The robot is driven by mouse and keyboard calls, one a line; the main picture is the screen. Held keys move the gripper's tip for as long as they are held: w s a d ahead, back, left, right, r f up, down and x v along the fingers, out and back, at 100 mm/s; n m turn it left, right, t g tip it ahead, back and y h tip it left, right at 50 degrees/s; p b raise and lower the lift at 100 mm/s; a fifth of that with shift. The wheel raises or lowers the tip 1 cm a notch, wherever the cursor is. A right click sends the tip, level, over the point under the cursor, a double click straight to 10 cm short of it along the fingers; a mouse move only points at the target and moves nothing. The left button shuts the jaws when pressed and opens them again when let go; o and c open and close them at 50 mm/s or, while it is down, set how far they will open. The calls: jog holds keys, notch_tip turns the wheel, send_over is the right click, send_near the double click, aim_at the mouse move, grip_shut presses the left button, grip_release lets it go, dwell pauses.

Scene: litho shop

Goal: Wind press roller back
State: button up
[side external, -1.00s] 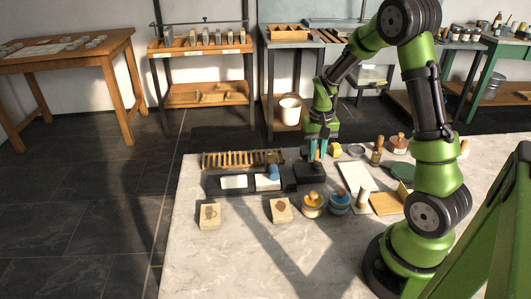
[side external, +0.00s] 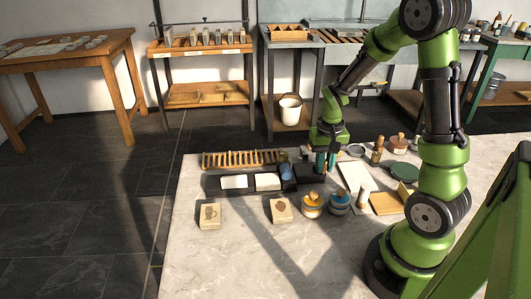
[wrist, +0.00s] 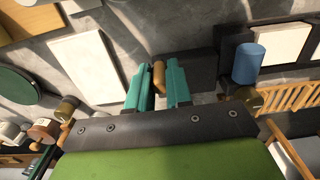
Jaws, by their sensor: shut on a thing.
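My gripper (side external: 326,161) is low over the worktop beside the dark block (side external: 309,173). In the wrist view its teal fingers (wrist: 159,88) are closed around a small wooden handle (wrist: 159,74). The blue roller (side external: 286,172) lies across the dark press bed (side external: 213,184), at the right edge of the second pale slab (side external: 267,182). It also shows in the wrist view (wrist: 248,63), apart from the fingers. Any link between handle and roller is hidden.
A slatted wooden rack (side external: 235,159) runs along the bed's far side. Two jars, one orange-topped (side external: 312,205) and one blue-topped (side external: 339,203), stand in front. A white board (side external: 355,177) and a green disc (side external: 403,172) lie right.

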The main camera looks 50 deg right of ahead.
jog(key=shift+w+a, duration=0.2)
jog(key=shift+a, duration=0.15)
jog(key=o, duration=0.7)
jog(key=shift+r, duration=3.55)
